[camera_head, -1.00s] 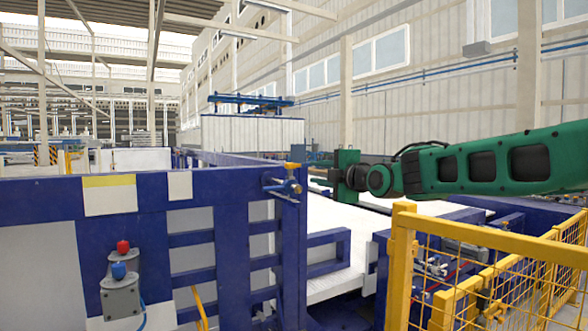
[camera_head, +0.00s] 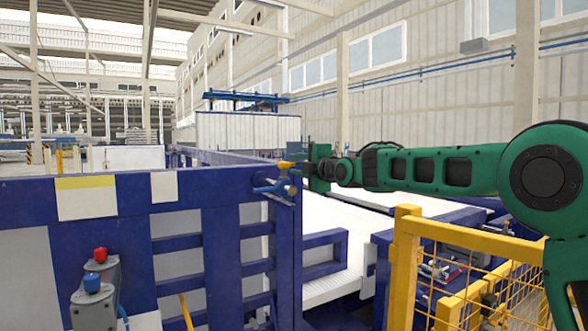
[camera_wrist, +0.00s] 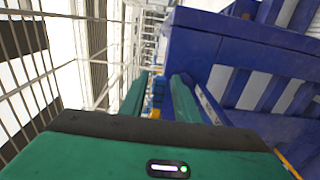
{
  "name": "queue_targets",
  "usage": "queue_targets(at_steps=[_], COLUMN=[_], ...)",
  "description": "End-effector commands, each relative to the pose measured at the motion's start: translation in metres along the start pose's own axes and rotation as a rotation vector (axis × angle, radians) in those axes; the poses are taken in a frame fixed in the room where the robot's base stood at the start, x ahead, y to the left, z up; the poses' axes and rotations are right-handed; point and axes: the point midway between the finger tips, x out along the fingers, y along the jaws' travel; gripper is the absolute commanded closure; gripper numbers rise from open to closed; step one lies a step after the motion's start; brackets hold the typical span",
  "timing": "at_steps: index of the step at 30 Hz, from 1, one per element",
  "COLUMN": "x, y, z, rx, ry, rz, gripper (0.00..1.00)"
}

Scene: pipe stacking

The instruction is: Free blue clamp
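The blue clamp (camera_head: 273,188) sits at the top right corner of the blue frame (camera_head: 225,184) in the head view. It has an orange-yellow part (camera_head: 285,165) on top and a grey rounded end on its right. My green gripper (camera_head: 304,170) is just right of the clamp, at about its height. Whether it touches the clamp I cannot tell. In the wrist view the two green fingers (camera_wrist: 158,98) stand apart, with small blue and yellow parts visible in the gap. These may be the clamp, but they are too small to be sure. Nothing is visibly gripped.
A yellow mesh fence (camera_head: 407,265) stands at the front right, below my arm. A white surface (camera_head: 365,212) lies beyond the frame. The space above the frame is clear.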

Motion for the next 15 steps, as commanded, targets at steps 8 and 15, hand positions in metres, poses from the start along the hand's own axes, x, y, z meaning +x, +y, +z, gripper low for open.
queue_targets(at_steps=[8,15], x=[0.02,0.022], y=[0.001,0.0], z=[-0.002,-0.002], rx=[0.0,0.0], ry=[0.002,0.002], rz=[0.001,0.0], gripper=[0.71,0.71])
